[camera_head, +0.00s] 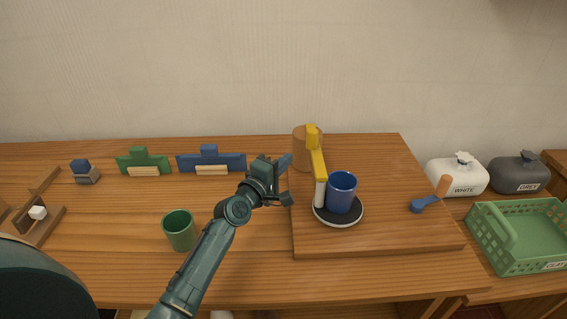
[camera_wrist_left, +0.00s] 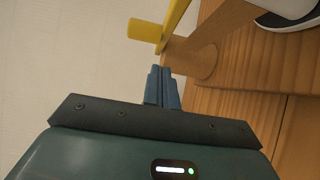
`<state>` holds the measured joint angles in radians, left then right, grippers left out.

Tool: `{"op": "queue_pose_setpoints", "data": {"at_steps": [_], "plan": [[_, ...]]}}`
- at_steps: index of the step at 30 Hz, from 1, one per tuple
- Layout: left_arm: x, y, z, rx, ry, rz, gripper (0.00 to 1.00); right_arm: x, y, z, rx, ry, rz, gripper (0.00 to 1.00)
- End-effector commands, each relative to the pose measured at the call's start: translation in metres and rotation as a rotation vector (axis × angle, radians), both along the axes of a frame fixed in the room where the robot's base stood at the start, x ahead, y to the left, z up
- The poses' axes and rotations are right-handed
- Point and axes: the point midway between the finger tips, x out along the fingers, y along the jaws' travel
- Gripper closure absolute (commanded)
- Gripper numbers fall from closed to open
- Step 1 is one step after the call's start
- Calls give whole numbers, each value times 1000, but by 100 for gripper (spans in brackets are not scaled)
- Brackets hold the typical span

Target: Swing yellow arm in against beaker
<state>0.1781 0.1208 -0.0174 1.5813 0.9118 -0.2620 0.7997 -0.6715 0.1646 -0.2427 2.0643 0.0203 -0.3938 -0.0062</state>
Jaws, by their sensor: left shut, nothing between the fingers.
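The yellow arm (camera_head: 319,164) sits on a round wooden post (camera_head: 301,150) and reaches toward the front. Its white end (camera_head: 320,192) hangs down just left of the blue beaker (camera_head: 342,190); I cannot tell whether they touch. The beaker stands upright on a black wheel with a pale rim (camera_head: 349,218). My left gripper (camera_head: 289,173) is shut and empty, left of the yellow arm. In the left wrist view its fingers (camera_wrist_left: 163,86) point toward the post (camera_wrist_left: 192,60) and the yellow arm (camera_wrist_left: 172,25). My right gripper is not in view.
The wheel stands on a raised wooden board (camera_head: 405,235). A green cup (camera_head: 180,231) stands left of my forearm. Green (camera_head: 144,163) and blue (camera_head: 212,163) holders stand behind. A blue scoop (camera_head: 424,204) lies on the right of the board. A green basket (camera_head: 500,245) stands farther right.

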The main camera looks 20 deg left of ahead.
Motion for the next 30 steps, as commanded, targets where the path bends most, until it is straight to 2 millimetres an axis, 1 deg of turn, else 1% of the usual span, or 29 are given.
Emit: {"op": "queue_pose_setpoints", "data": {"at_steps": [1, 2, 3, 9, 12, 15, 20, 30], "plan": [[1, 0, 0, 0, 0, -1, 100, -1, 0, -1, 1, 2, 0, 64], [-5, -2, -1, -2, 1, -2, 100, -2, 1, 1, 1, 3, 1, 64], [-18, -4, 0, -5, 2, -2, 100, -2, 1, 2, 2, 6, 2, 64], [-63, -11, -1, -2, 1, -1, 100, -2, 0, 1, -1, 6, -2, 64], [-80, -14, 0, -2, 0, 0, 100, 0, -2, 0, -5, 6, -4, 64], [-90, -16, 0, -2, 0, 0, 100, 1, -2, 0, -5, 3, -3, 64], [-98, -17, 0, -1, -1, 0, 100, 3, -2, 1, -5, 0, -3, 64], [-98, -17, 1, -1, -1, 0, 100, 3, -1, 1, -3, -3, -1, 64]]}}
